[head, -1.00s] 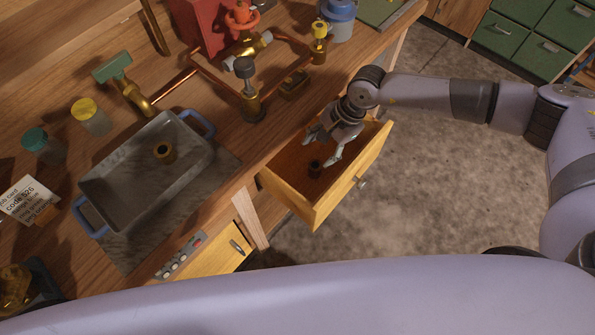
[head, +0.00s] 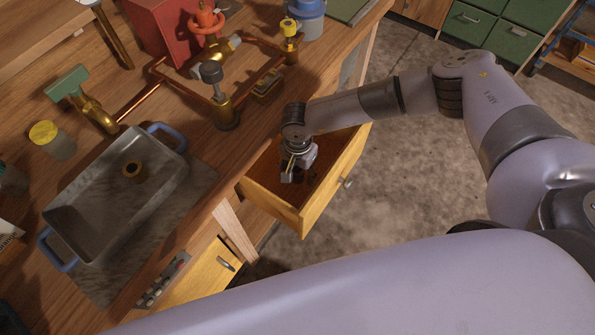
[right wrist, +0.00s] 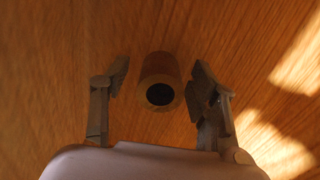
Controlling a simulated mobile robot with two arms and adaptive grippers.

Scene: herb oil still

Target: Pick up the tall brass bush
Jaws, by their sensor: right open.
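The brass bush (right wrist: 159,80) stands in the open drawer and shows in the right wrist view as a brownish cylinder with a dark bore. My right gripper (right wrist: 158,82) is open, with one finger on each side of the bush and a gap on both sides. In the head view my right gripper (head: 290,176) is down inside the drawer (head: 305,212), and the bush is hidden behind it. My left gripper is out of view.
Copper pipework with a brass valve (head: 226,115) and a red handwheel (head: 206,22) stands on the bench behind the drawer. A yellow-lidded jar (head: 52,140) is at the left. The drawer walls stand close around my right gripper.

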